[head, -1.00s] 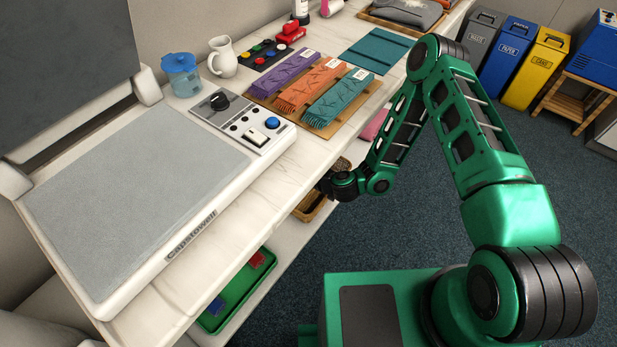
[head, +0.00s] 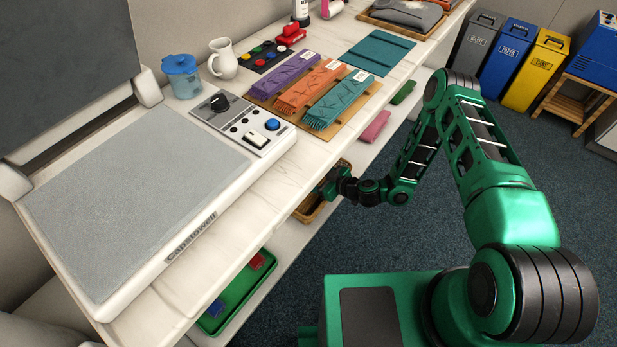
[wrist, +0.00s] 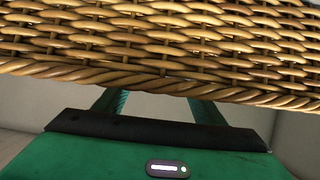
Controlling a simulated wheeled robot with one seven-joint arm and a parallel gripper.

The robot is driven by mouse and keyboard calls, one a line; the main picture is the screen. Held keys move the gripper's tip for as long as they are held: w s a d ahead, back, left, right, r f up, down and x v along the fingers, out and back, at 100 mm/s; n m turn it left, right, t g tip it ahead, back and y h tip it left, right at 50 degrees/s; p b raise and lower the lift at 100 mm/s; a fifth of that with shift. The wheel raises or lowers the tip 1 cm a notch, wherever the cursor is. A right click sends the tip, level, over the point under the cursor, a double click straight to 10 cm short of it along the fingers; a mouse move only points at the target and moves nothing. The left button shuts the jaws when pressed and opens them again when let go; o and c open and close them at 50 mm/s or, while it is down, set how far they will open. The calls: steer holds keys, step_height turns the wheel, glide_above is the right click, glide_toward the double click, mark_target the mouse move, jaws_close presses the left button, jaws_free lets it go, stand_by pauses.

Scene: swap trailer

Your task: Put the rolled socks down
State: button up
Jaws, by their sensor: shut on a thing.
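My gripper (head: 328,186) reaches in under the tabletop to a wicker basket (head: 308,211) on the shelf below. In the wrist view the basket's woven wall (wrist: 160,50) fills the top and hides the fingertips. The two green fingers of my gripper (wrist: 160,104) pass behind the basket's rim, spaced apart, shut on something. The rolled socks do not show in either view; the basket wall hides what is between the fingers.
The white tabletop edge (head: 245,205) overhangs the shelf. A green tray (head: 215,322) with red and blue things stands to the left on the shelf. A pink folded thing (head: 376,127) and a green one (head: 403,92) lie further right. Scarves lie on the tabletop.

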steer(key=shift+f, duration=0.3)
steer(key=shift+f, duration=0.6)
steer(key=o, duration=1.1)
steer(key=shift+w+r, duration=0.1)
steer(key=shift+r, duration=0.35)
steer(key=v, duration=1.2)
steer(key=shift+r, duration=0.15)
